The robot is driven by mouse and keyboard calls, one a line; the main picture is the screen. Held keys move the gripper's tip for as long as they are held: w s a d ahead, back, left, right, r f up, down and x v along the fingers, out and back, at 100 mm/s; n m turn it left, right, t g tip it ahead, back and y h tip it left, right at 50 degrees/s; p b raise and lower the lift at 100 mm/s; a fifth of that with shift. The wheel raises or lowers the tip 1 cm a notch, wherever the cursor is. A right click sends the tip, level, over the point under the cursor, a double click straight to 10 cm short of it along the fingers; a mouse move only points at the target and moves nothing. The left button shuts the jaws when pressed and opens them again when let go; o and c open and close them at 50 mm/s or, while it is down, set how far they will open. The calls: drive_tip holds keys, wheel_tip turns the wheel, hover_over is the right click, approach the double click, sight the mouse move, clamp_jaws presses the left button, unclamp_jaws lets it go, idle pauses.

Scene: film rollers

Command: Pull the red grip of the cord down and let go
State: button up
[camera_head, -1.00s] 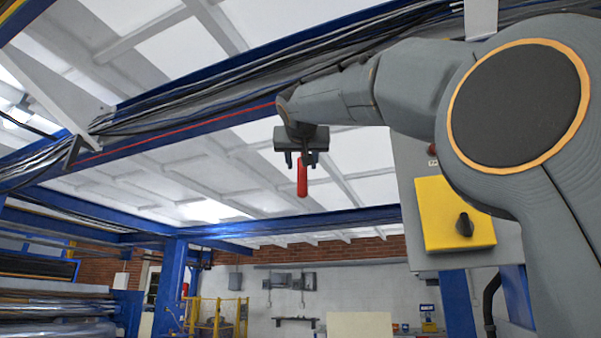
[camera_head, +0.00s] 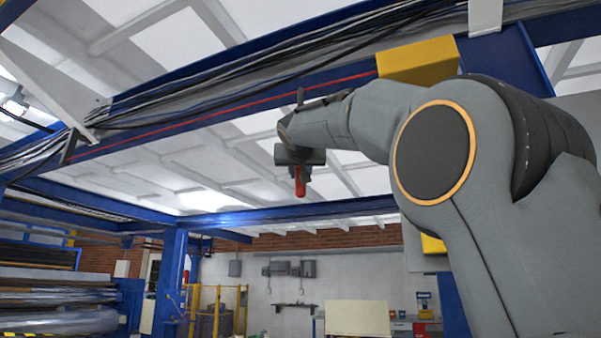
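The red grip (camera_head: 300,182) of the cord hangs upright in the middle of the view, below the blue beam. My gripper (camera_head: 299,169) is right at the grip's upper part, with its dark body just above. The two fingers no longer stand out at either side, and they appear closed in on the grip. The lower part of the grip shows below them. The cord itself cannot be made out; my wrist covers the space above the grip.
A blue beam (camera_head: 225,108) with bundled cables crosses overhead behind my arm. A yellow box (camera_head: 418,61) is at the beam, above my arm. Rollers (camera_head: 55,300) stand at lower left beside a blue post (camera_head: 170,275). The space around and below the grip looks clear.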

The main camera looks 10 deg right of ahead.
sight(300, 185)
clamp_jaws()
drive_tip(key=shift+f, duration=0.1)
wheel_tip(300, 185, down, 4)
drive_tip(key=b, duration=0.5)
drive_tip(key=shift+f+b, duration=0.25)
drive_tip(key=shift+b, duration=0.05)
drive_tip(key=o, duration=0.5)
unclamp_jaws()
drive_tip(key=shift+r, duration=0.1)
